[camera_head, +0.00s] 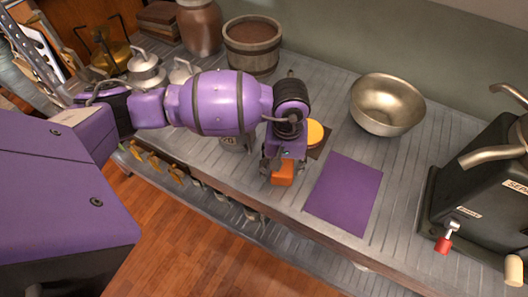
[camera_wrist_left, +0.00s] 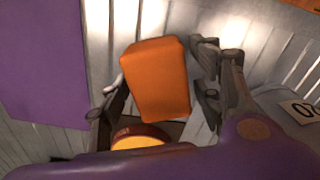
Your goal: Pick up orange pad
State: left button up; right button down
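The orange pad (camera_head: 283,174) is a small block near the front edge of the counter, partly hidden from above by my left gripper (camera_head: 279,166). In the left wrist view the orange pad (camera_wrist_left: 157,80) lies tilted between the two dark fingers of my left gripper (camera_wrist_left: 160,88). The left finger is very near the pad's side, and a narrow gap shows at the right finger. The fingers look spread around the pad; contact is hard to tell. My right gripper is in neither view.
A purple mat (camera_head: 343,193) lies right of the pad. A yellow disc (camera_head: 315,132) is just behind my gripper. A metal bowl (camera_head: 387,103) and a wooden bucket (camera_head: 252,45) stand at the back. A dark machine (camera_head: 485,190) stands at right.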

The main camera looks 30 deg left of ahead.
pick_arm(q)
jog(key=shift+w+r, duration=0.1)
jog(key=shift+r, duration=0.05)
jog(key=c, duration=0.9)
jog(key=shift+r, duration=0.6)
jog(key=r, duration=0.2)
jog(key=shift+s+d+r, duration=0.1)
jog(key=shift+s+r, duration=0.1)
jog(key=shift+r, duration=0.1)
jog(key=s+d+r, duration=0.1)
jog(key=s+r, duration=0.2)
jog(key=s, duration=0.1)
jog(key=s+d+r, duration=0.1)
jog(key=s+r, duration=0.2)
jog(key=s, duration=0.1)
jog(key=s+d+r, duration=0.1)
jog(key=s+r, duration=0.2)
jog(key=s, duration=0.2)
jog(key=shift+s+d+b, duration=0.1)
jog(key=shift+d+b, duration=0.25)
jog(key=shift+b, duration=0.05)
